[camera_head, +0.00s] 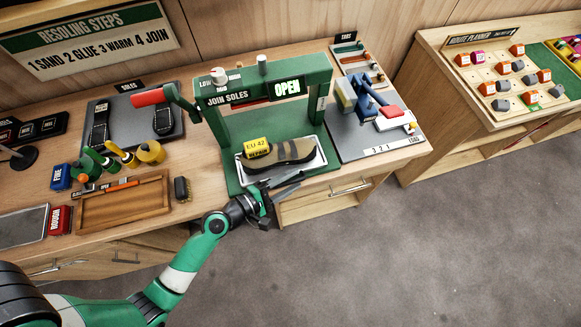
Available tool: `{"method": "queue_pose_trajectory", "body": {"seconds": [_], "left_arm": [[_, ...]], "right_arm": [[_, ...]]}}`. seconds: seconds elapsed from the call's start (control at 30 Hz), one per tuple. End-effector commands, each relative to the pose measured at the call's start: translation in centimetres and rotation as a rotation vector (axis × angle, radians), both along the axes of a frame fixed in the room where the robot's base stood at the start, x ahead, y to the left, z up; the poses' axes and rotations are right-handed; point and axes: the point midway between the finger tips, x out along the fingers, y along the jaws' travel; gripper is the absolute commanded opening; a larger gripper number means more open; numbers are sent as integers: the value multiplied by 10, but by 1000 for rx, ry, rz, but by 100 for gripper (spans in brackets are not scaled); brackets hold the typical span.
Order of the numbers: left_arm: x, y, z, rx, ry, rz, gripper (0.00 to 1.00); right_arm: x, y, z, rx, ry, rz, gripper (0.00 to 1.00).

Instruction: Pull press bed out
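The green press (212,110) stands on the bench, labelled JOIN SOLES, with a lit OPEN sign (287,88). Its bed (322,158) is a pale-rimmed tray low in the frame, at the bench's front side. A dark and tan shoe sole (290,152) with a yellow EU 42 tag (256,147) lies on the bed. My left gripper (298,180) is just in front of the bed's front edge, its dark fingers pointing right. I cannot tell whether the fingers touch the bed or hold any part of it. My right gripper is out of view.
A red-ended lever (150,97) sticks out left of the press. A wooden tray (124,206), a brush (181,188) and several glue pots (150,152) stand to the left. A blue clamp-like tool (368,98) is at the right. The floor in front is clear.

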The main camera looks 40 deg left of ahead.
Motion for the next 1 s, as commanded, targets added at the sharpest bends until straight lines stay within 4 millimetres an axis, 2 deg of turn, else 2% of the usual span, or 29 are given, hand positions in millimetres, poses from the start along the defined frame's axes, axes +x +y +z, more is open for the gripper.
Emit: {"method": "queue_pose_trajectory", "body": {"seconds": [0.47, 0.57, 0.83, 1.0], "left_arm": [[-5, 2, 1, -1, -1, 2, 46], [-20, 5, 4, -1, 1, 4, 46], [-83, 17, 17, -2, 2, 11, 46], [-104, 21, 23, -1, 3, 6, 46]], "right_arm": [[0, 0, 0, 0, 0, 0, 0], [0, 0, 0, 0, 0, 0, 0], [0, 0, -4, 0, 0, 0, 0], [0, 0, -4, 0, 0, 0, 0]]}}
